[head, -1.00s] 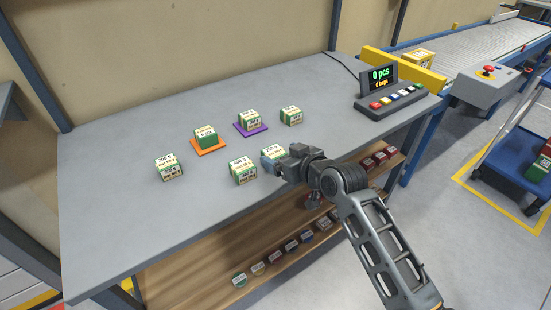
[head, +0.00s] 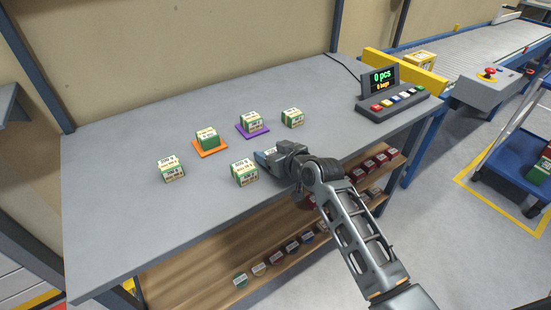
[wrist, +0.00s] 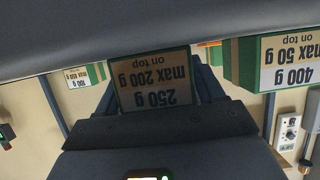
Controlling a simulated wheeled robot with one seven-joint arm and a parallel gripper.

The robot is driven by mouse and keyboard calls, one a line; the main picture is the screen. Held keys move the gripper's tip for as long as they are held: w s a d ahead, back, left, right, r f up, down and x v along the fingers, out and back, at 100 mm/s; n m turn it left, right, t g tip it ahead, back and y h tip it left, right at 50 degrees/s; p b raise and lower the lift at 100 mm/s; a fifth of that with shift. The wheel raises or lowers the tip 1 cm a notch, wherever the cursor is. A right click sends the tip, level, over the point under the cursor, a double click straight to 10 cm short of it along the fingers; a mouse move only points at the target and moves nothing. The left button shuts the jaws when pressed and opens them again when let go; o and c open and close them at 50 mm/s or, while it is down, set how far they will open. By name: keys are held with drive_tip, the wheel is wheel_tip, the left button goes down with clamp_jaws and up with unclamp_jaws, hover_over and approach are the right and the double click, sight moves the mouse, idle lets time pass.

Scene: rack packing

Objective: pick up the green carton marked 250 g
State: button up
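The green carton marked 250 g (head: 271,149) is on the grey table, mostly hidden behind my gripper (head: 265,157) in the head view. In the wrist view the carton (wrist: 150,80) appears upside down, its white label reading 250 g, max 200 g on top. The dark blue fingers of my gripper (wrist: 152,90) show on both sides of it. No clear gap shows between fingers and carton, but I cannot tell whether they press on it.
A similar carton (head: 244,172) stands close on the left. Others stand on an orange mat (head: 211,152), on a purple mat (head: 262,132), at the back (head: 292,118) and far left (head: 171,170). A button console (head: 393,104) is at the right. The front left table is clear.

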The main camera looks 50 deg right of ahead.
drive_tip(key=c, duration=0.7)
drive_tip(key=shift+c, duration=0.5)
drive_tip(key=shift+r, duration=0.1)
